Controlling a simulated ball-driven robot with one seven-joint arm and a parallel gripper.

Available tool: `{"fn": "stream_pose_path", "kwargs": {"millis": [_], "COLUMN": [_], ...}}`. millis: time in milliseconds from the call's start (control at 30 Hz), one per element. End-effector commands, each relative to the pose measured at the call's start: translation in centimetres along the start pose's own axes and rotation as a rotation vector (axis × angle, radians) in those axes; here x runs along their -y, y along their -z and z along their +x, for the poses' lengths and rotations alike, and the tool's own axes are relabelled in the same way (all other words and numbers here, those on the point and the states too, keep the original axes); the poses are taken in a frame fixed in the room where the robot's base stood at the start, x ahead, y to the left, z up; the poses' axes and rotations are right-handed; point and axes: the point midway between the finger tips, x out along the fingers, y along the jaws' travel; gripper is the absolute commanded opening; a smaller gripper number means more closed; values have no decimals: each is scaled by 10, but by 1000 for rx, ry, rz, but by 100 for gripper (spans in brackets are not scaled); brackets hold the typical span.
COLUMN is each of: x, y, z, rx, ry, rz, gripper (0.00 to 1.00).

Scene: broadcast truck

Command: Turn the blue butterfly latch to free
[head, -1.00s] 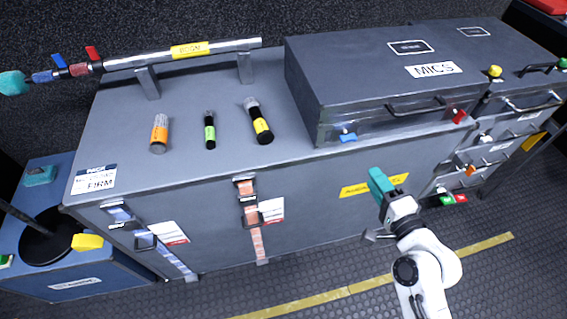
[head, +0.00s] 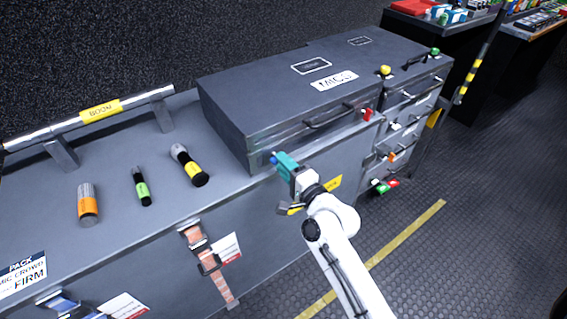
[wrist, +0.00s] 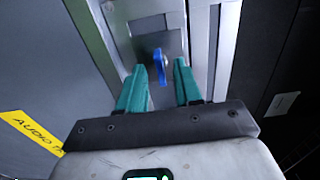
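The blue butterfly latch (wrist: 159,66) is on a metal plate on the front of the dark MICS case (head: 225,115). In the wrist view its wing stands nearly along the fingers. In the head view only a small blue piece of the latch (head: 273,157) shows beside my teal fingertips. My gripper (head: 282,160) is at the front left of the case, facing the latch. In the wrist view the two fingers of my gripper (wrist: 160,76) are apart, with the latch seen in the gap between their tips. Contact with the latch cannot be told.
A red latch (head: 367,115) is at the right of the case front, past a handle (head: 328,118). A boom pole (head: 50,133) lies behind. Floor at right is clear.

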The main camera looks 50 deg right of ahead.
Motion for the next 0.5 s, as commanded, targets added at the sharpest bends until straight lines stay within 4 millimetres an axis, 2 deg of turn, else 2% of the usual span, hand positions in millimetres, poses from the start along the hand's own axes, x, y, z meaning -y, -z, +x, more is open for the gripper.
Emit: {"fn": "stream_pose_path", "kwargs": {"millis": [367,500], "x": [0,0], "y": [0,0], "z": [5,5], "rx": [0,0], "ry": [0,0], "rz": [0,0], "gripper": [34,21]}}
